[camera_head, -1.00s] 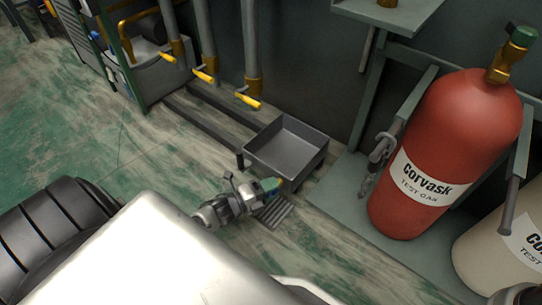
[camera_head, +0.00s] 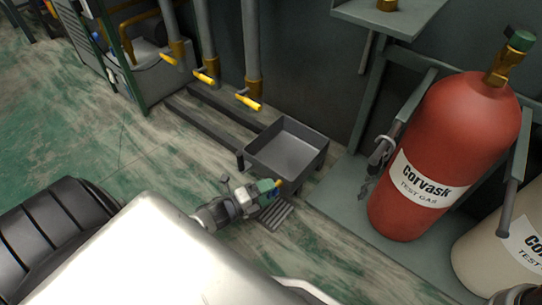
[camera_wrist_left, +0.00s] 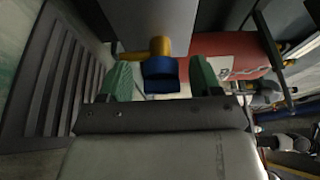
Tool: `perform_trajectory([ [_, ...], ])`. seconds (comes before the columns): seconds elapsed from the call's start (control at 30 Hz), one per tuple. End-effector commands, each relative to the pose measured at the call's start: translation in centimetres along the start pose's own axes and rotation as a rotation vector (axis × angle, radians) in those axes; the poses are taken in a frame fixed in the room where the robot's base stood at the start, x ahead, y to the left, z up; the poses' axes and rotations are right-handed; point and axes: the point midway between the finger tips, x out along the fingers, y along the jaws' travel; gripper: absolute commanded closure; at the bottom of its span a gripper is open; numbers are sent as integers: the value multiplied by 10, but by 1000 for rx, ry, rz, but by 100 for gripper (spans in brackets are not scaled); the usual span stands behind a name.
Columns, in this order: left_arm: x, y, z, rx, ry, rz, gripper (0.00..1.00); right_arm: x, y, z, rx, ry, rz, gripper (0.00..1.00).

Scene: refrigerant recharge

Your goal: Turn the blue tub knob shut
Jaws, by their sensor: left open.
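The blue tub knob (camera_wrist_left: 161,76) shows in the left wrist view, on a brass valve (camera_wrist_left: 160,46) below the grey tub. My left gripper (camera_wrist_left: 161,70) is open, with one green finger on each side of the knob; I cannot tell whether either finger touches it. In the head view the left gripper (camera_head: 271,186) is low at the near side of the grey tub (camera_head: 262,169). A bit of the brass valve (camera_head: 279,183) shows at its fingertips, and the blue knob is hidden there.
A slotted floor grate (camera_head: 276,217) lies below the gripper. A red gas cylinder (camera_head: 440,130) and a cream one (camera_head: 490,250) stand at right. Pipes with yellow-handled valves (camera_head: 248,102) are behind the tub. Green floor (camera_head: 100,140) is open at left.

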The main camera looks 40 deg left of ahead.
Motion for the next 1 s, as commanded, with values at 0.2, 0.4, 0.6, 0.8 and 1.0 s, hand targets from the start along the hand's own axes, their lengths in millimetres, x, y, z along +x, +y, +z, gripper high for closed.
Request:
perform_trajectory([
  [0.2, -45, -5, 0, -2, -2, 5, 36, 24, 5, 8, 0, 0, 0, 57],
  [0.4, -80, -2, 0, -2, -2, 4, 36, 34, 7, 12, 0, 0, 0, 57],
  [0.6, -94, -1, 0, -1, -1, 1, 36, 38, 8, 13, 0, 0, 0, 57],
  [0.8, -95, 0, 0, -1, -1, 0, 36, 37, 8, 13, 0, 0, 0, 57],
  [1.0, -95, 0, 0, -1, -1, 0, 36, 37, 8, 13, 0, 0, 0, 57],
])
